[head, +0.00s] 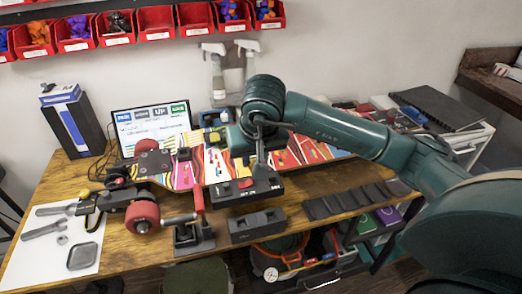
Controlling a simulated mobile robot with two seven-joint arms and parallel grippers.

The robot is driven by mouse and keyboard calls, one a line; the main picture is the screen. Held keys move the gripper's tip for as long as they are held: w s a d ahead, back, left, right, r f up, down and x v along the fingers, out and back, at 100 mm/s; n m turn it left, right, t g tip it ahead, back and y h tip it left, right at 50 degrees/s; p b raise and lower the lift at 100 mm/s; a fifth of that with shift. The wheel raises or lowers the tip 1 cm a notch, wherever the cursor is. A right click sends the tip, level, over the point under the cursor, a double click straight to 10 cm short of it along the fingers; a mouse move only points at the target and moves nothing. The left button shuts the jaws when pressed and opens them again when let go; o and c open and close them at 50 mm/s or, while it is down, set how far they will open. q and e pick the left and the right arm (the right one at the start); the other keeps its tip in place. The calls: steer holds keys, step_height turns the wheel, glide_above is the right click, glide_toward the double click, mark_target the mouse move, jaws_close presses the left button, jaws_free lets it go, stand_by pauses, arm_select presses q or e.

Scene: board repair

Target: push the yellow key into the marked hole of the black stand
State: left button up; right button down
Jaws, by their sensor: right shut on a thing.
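My right gripper (262,158) points down over the middle of the table, in front of the skateboard. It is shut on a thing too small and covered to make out. I cannot pick out the yellow key for certain. Below the gripper is a black box-like stand (228,194) with a red part on top and white markings on its front. I cannot tell whether the gripper or its load touches it. The marked hole cannot be made out. A lower black block (257,226) sits nearer the table's front edge. My left gripper is not in view.
The colourful skateboard (182,174) lies behind the stand, with red wheels (142,215) at left. A small red-handled vise (193,235) stands left of the black block. Tools lie on a white sheet (88,240) at left.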

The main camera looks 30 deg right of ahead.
steer(key=shift+s+a, duration=0.25)
steer(key=shift+a, duration=0.5)
steer(key=shift+s+a, duration=0.25)
steer(key=shift+a, duration=0.5)
steer(key=shift+s+a, duration=0.25)
steer(key=shift+a, duration=0.5)
